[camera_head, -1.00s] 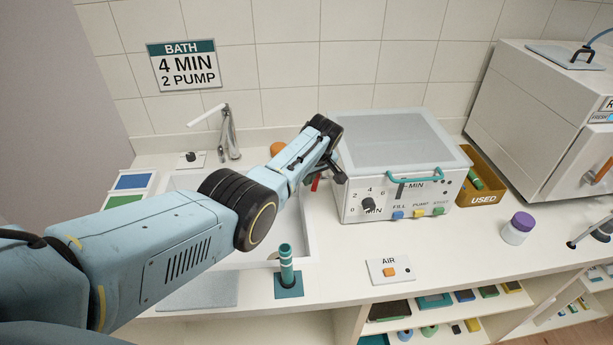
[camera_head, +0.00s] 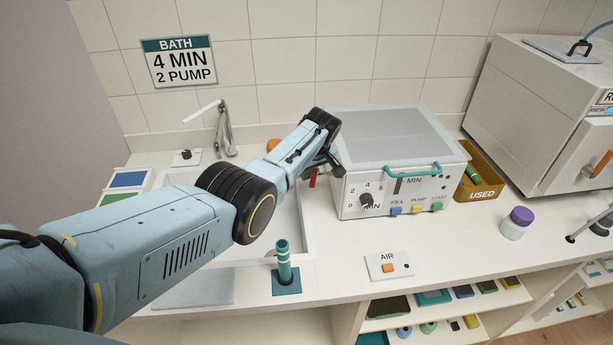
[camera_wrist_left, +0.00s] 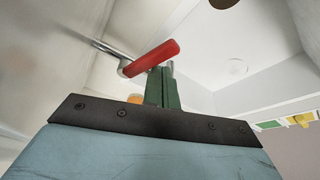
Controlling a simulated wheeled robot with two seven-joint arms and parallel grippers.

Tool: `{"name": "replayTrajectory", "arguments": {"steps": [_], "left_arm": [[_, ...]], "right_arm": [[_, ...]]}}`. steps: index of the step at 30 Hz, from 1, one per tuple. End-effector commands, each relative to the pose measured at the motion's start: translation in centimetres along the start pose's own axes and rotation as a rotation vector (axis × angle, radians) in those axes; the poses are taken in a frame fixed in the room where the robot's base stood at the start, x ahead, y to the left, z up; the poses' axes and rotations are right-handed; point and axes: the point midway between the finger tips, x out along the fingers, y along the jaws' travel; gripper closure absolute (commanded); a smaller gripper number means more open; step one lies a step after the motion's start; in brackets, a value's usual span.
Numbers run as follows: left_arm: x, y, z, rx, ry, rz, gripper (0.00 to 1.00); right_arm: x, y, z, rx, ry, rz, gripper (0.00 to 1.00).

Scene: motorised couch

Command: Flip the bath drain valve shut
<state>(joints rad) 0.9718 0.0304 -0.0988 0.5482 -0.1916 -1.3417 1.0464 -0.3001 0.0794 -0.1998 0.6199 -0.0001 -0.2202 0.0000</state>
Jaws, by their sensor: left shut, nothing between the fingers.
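The bath (camera_head: 352,202) is a white box with a grey lid, a teal handle and front controls. The red valve handle (camera_head: 312,178) shows beside its left wall, partly hidden by my arm. In the left wrist view the red handle (camera_wrist_left: 152,58) sits on a metal valve with a pipe and points right, tilted slightly up. My left gripper (camera_wrist_left: 162,88) is shut and empty, its green fingertips close by the handle's near side. I cannot tell whether they touch it. In the head view the fingers are hidden behind the wrist. My right gripper is not in view.
A sink (camera_head: 300,235) lies left of the bath, with a tap (camera_head: 225,130) behind it. A teal peg (camera_head: 284,262) stands at the front edge beside the AIR switch plate (camera_head: 388,266). A USED bin (camera_head: 482,192) and a purple-capped jar (camera_head: 516,223) are to the right.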

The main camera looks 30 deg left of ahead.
Motion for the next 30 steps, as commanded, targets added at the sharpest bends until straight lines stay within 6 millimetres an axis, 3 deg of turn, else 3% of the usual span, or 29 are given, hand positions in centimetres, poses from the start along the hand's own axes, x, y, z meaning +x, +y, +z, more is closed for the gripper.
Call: {"name": "replayTrajectory", "arguments": {"steps": [14,25,30], "left_arm": [[0.2,0.7,-0.9,-0.005,0.003,0.004,1.00],[-0.1,0.7,-1.3,-0.010,0.007,0.009,1.00],[0.0,-0.4,-2.1,-0.005,0.006,0.006,1.00]], "right_arm": [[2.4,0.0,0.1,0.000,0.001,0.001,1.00],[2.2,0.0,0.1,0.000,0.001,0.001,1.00],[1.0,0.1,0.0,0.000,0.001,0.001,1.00]]}}
